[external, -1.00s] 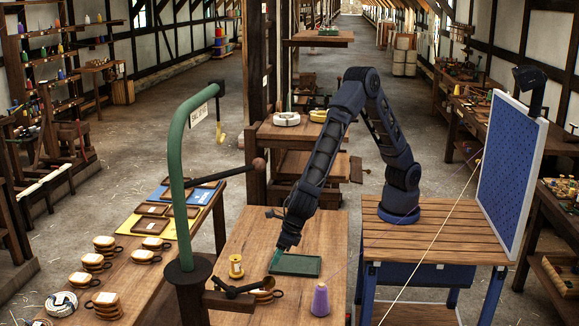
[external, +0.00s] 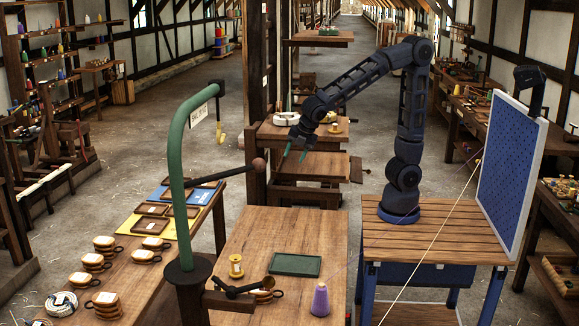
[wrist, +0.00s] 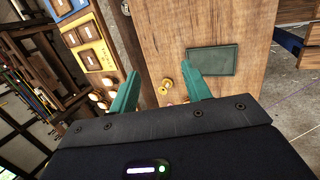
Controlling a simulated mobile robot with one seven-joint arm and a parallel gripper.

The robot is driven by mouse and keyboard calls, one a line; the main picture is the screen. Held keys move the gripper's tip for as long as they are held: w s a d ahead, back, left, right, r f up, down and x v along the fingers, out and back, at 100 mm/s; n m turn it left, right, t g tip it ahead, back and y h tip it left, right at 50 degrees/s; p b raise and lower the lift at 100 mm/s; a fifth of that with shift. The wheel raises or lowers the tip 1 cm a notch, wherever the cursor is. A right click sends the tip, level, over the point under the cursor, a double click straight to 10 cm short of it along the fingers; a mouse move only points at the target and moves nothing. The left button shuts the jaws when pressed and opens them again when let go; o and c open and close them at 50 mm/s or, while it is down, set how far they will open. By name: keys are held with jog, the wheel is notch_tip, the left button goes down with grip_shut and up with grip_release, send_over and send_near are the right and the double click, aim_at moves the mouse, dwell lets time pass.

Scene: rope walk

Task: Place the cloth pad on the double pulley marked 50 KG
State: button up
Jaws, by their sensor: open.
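My gripper (external: 294,154) is open and empty, raised beyond the far edge of the middle table; its green fingers show apart in the wrist view (wrist: 158,75). A flat dark green rectangle with a rim (external: 295,264) lies on that table, well below my gripper. I cannot tell whether it is the cloth pad or a tray. It also shows in the wrist view (wrist: 212,61). Several tan pulley blocks with white labels, such as this stack (external: 93,261), stand on the left bench. Another stack (external: 264,295) is on the middle table, partly behind a dark lever. No 50 KG mark is readable.
A yellow spool (external: 236,266) and a purple cone (external: 320,300) stand near the green rectangle. A green curved post (external: 178,170) with a dark arm rises at the table's left. Brown trays (external: 152,209) lie on the left bench. The far half of the middle table is clear.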

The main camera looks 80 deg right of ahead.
jog(key=s+d+r+m+y, duration=0.1)
jog(key=s+d+r+m, duration=0.2)
jog(key=s+d+m, duration=1.4)
jog(key=s+d, duration=0.3)
jog(key=s, duration=0.2)
jog(key=shift+s+m, duration=0.15)
jog(key=shift+m, duration=0.15)
